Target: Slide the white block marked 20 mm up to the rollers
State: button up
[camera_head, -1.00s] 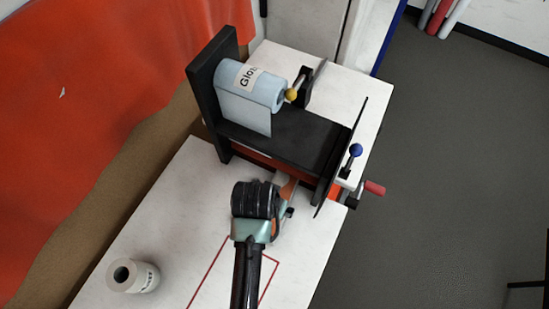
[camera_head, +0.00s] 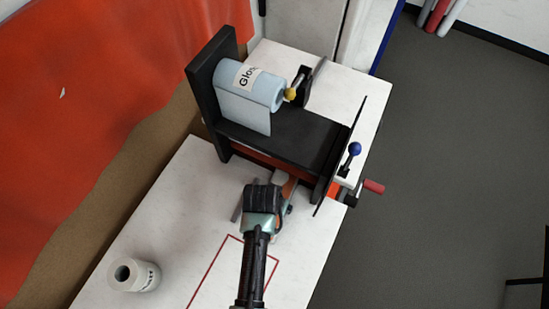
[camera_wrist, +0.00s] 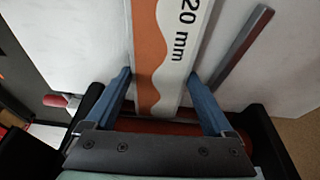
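The block marked 20 mm (camera_wrist: 172,45) is a flat white piece with a wavy orange band along one edge. In the wrist view it runs from the top edge down between my fingers. My gripper (camera_wrist: 160,75) has its two blue fingers wide apart, one on each side of the block, with the tips close to its edges; I cannot tell if they press on it. A dark red roller (camera_wrist: 155,127) shows past the block's lower end; whether they touch is unclear. In the head view my gripper (camera_head: 266,194) is low at the front of the black roller machine (camera_head: 300,137) and hides most of the block.
A grey bar (camera_wrist: 240,52) lies on the table beside the block. The machine carries a pale blue film roll (camera_head: 245,92), a blue knob (camera_head: 355,150) and a red crank handle (camera_head: 374,187). A white roll (camera_head: 134,275) stands front left, near a red outline on the table.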

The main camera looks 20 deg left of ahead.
jog(key=c, duration=0.8)
jog(key=shift+w, duration=0.7)
jog(key=shift+c, duration=0.2)
jog(key=o, duration=1.2)
jog(key=v, duration=1.3)
jog(key=shift+b, duration=0.45)
